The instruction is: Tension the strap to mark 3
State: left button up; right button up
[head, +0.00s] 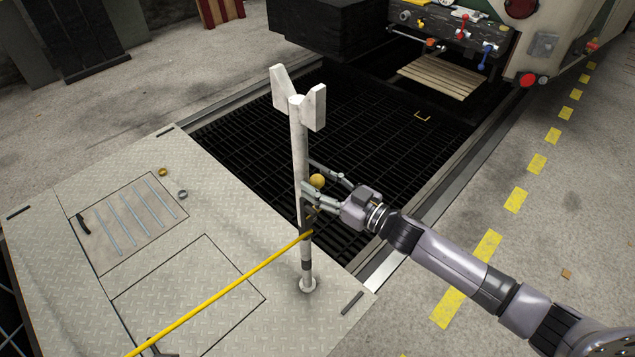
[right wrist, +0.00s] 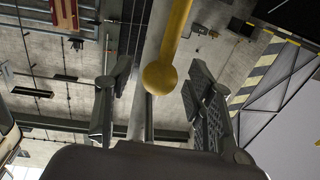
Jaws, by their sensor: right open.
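A yellow strap (head: 225,285) runs taut from the lower left up to a dark fitting (head: 307,218) on a pale upright post (head: 299,150) with a forked top. A yellow ball knob (head: 317,181) is beside the post. My right gripper (head: 309,180) is open at the knob, its fingers near the post. In the right wrist view, the knob (right wrist: 160,77) ends a yellow bar (right wrist: 178,25) and lies between the spread fingers of my right gripper (right wrist: 161,85), with gaps on both sides. No numbered mark is readable. My left gripper is not in view.
The post stands on a tread-plate deck (head: 200,220) beside a dark grating (head: 250,140). A tram end (head: 560,40) with coloured fittings is at the back right. The concrete floor at right is mostly clear.

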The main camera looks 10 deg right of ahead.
jog(key=shift+w+a, duration=0.35)
jog(key=shift+w, duration=0.05)
grip_shut()
dwell(0.4)
